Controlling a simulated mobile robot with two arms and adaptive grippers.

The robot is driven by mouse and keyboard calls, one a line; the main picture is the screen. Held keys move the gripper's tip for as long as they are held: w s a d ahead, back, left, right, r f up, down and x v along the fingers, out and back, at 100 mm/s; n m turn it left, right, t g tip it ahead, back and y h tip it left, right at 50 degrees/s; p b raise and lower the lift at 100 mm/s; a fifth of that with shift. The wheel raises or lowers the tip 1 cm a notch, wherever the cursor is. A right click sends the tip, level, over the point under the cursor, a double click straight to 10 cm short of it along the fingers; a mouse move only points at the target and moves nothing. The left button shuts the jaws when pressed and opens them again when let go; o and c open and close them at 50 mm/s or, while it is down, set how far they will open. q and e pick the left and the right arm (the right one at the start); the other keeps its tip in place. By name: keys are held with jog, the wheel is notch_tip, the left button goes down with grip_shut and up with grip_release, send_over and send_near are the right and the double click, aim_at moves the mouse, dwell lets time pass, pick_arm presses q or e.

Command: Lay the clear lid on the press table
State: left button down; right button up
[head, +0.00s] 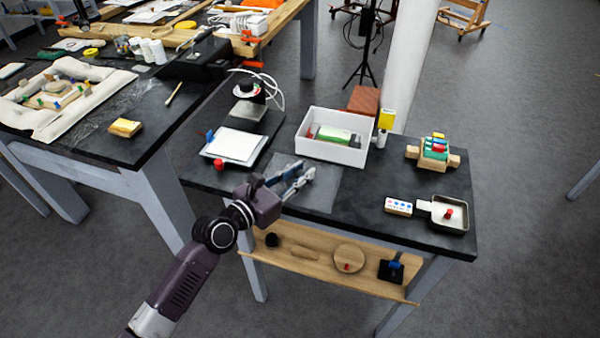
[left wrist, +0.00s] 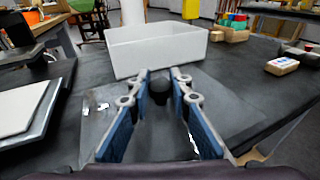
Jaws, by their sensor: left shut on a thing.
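The clear lid (head: 325,192) is a see-through square sheet near the front edge of the dark table (head: 380,228). In the left wrist view it shows as a glossy pane (left wrist: 225,112) with a dark round knob (left wrist: 160,86). My left gripper (head: 300,178) is over the lid's left part in the head view. Its blue-padded fingers (left wrist: 160,95) are shut on the lid, at the knob. I cannot tell whether the lid touches the tabletop. My right gripper is not in view.
A white open box (head: 345,153) stands just behind the lid. A stand with a white plate (head: 234,146) is to its left. A wooden shelf (head: 322,270) hangs below the front edge.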

pick_arm(q)
jog(key=c, duration=1.8)
grip_release()
jog(key=shift+f, duration=0.1)
jog(key=shift+o, duration=0.2)
jog(key=shift+r, duration=0.2)
jog(key=v, duration=1.2)
jog(key=shift+f, duration=0.1)
